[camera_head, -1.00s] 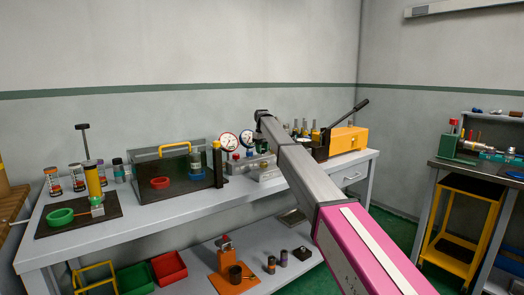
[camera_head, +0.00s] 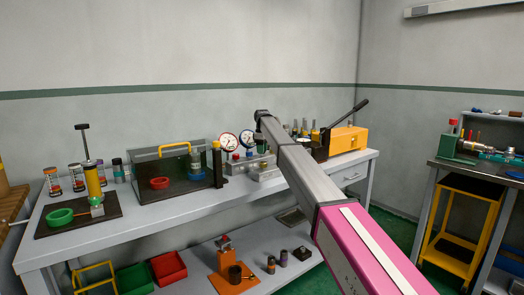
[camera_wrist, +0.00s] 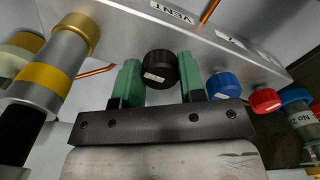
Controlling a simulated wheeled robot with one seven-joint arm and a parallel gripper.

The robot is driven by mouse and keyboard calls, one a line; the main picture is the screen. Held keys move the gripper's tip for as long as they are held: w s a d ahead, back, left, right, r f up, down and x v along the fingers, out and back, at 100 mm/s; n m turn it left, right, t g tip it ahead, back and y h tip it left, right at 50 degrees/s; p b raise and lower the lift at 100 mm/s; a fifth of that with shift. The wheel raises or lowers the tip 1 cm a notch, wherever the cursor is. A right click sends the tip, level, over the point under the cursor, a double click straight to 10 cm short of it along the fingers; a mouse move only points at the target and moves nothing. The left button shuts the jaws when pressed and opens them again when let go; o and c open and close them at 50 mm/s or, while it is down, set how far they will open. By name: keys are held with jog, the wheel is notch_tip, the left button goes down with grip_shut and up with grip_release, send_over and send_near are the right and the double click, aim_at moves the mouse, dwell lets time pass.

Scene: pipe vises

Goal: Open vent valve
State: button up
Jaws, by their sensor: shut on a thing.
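The black vent knob (camera_wrist: 160,68) sits on the front of the silver manifold block (camera_wrist: 215,45), below a label reading VENT (camera_wrist: 172,12). My gripper (camera_wrist: 159,78) has its green fingers on either side of the knob and is shut on it. In the head view the manifold (camera_head: 264,173) stands on the long bench beside two dial gauges (camera_head: 228,143). My arm hides part of that area, and the vent knob cannot be made out there.
A blue knob (camera_wrist: 224,85) and a red knob (camera_wrist: 265,101) stand close to the right of my fingers. A silver cylinder with a yellow band (camera_wrist: 47,76) is at the left. A yellow pump (camera_head: 347,139) with a raised black lever stands farther right on the bench.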

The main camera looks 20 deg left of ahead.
dwell(0.3)
jog(key=o, duration=0.9)
notch_tip(320, 180, up, 11)
jog(key=shift+f, duration=0.1)
